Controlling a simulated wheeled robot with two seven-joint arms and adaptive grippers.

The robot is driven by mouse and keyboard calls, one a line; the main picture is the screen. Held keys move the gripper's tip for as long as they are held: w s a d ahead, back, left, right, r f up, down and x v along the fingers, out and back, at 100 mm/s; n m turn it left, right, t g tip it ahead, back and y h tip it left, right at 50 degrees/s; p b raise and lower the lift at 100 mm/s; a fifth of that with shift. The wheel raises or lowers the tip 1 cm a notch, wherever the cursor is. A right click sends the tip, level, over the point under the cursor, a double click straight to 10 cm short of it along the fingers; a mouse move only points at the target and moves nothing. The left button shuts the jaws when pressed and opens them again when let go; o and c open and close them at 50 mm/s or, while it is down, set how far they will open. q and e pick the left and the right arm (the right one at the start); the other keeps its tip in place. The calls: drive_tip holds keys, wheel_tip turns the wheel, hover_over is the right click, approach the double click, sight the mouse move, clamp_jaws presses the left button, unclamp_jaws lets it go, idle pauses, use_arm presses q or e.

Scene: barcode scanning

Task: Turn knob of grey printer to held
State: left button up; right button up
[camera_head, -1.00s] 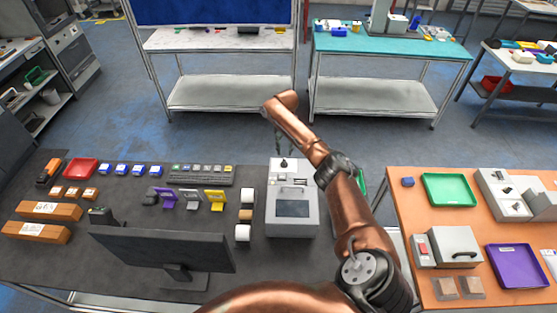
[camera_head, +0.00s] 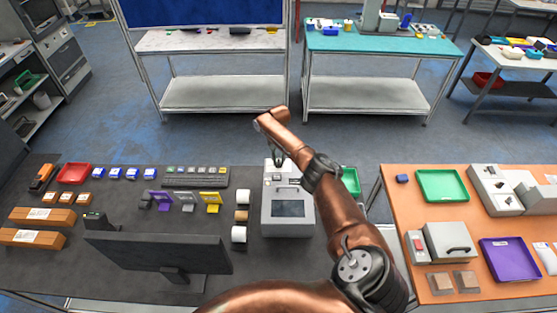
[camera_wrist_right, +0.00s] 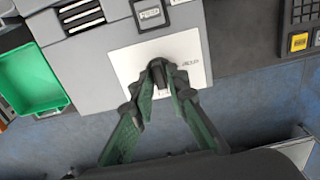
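The grey printer (camera_head: 288,231), with a dark screen on its top, stands on the dark table in the head view. My right gripper (camera_head: 278,160) points down at its far end. In the right wrist view the printer (camera_wrist_right: 95,52) has a pale square plate (camera_wrist_right: 128,64) with small lettering, too small to read surely. The dark fingers of my right gripper (camera_wrist_right: 160,66) come together around the small knob (camera_wrist_right: 160,86) on this plate and hide most of it. They look closed on it. My left gripper is not in view.
A green bin (camera_head: 350,181) stands right of the printer, beyond my arm. White rolls (camera_head: 239,234) stand close to its left. A monitor (camera_head: 157,253) is at the near left. The orange table (camera_head: 400,213) is on the right, past a gap.

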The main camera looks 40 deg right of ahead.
clamp_jaws()
drive_tip(key=shift+n, duration=0.3)
drive_tip(key=n, duration=0.4)
drive_tip(key=shift+n, duration=0.3)
drive_tip(key=n+b, duration=0.1)
drive_tip(key=n, duration=0.3)
drive_tip(key=shift+n, duration=0.3)
drive_tip(key=n, duration=0.4)
drive_tip(key=shift+w+r, duration=0.1)
drive_tip(key=shift+n+b, duration=0.5)
drive_tip(key=shift+n, duration=1.5)
drive_tip(key=shift+r, duration=0.1)
drive_tip(key=shift+o, duration=1.9)
unclamp_jaws()
